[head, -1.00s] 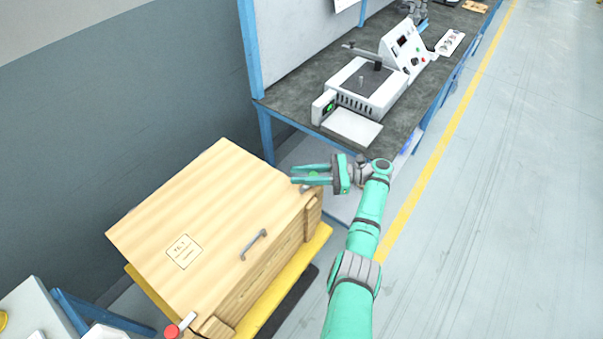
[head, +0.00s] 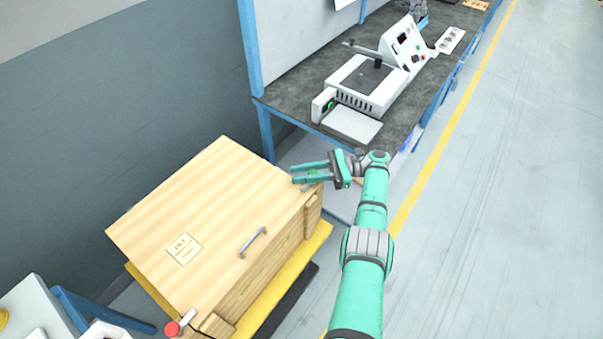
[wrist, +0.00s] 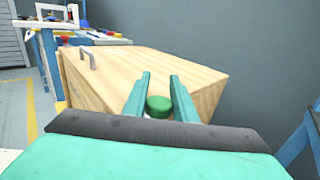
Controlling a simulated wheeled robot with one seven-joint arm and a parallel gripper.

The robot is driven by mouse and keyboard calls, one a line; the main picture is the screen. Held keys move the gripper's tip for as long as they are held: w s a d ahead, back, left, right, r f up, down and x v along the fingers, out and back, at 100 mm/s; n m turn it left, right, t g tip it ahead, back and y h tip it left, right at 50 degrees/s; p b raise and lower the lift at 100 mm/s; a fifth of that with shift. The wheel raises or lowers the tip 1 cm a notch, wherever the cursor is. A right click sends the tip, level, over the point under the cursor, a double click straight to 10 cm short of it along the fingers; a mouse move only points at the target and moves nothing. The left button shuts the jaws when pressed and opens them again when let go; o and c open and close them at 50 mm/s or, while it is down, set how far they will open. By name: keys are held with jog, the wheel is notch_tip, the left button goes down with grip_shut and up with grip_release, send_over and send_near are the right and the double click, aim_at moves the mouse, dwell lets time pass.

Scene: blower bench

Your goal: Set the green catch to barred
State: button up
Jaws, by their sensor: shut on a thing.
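The green catch (wrist: 158,105) shows as a round green knob at the near corner of the wooden crate (wrist: 135,72) in the wrist view. My gripper (wrist: 160,85) has one finger on each side of the knob and is shut on it. In the head view my gripper (head: 305,174) reaches from the right over the crate's far right corner, and the fingers mostly hide the catch. I cannot make out which setting the catch is in. The crate's pale lid (head: 205,205) looks closed.
A red knob (head: 172,329) with a pale bar sits at the crate's near corner. A metal handle (head: 253,242) is on the crate. The crate stands on a yellow base (head: 255,320). A workbench (head: 290,100) with a white machine (head: 368,85) is behind; open floor lies right.

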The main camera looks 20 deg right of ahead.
jog(key=shift+a+f, duration=0.1)
jog(key=shift+f, duration=0.05)
jog(key=o, duration=1)
jog(key=shift+o, duration=0.2)
jog(key=shift+r, duration=0.2)
jog(key=r, duration=0.1)
jog(key=s+r, duration=0.1)
jog(key=r, duration=0.2)
jog(key=shift+s+a+r, duration=0.1)
jog(key=shift+s+r, duration=0.05)
jog(key=shift+s, duration=0.1)
jog(key=s+a+r, duration=0.3)
jog(key=s+r, duration=0.5)
jog(key=s, duration=0.4)
jog(key=shift+s+r, duration=0.15)
jog(key=shift+r, duration=0.05)
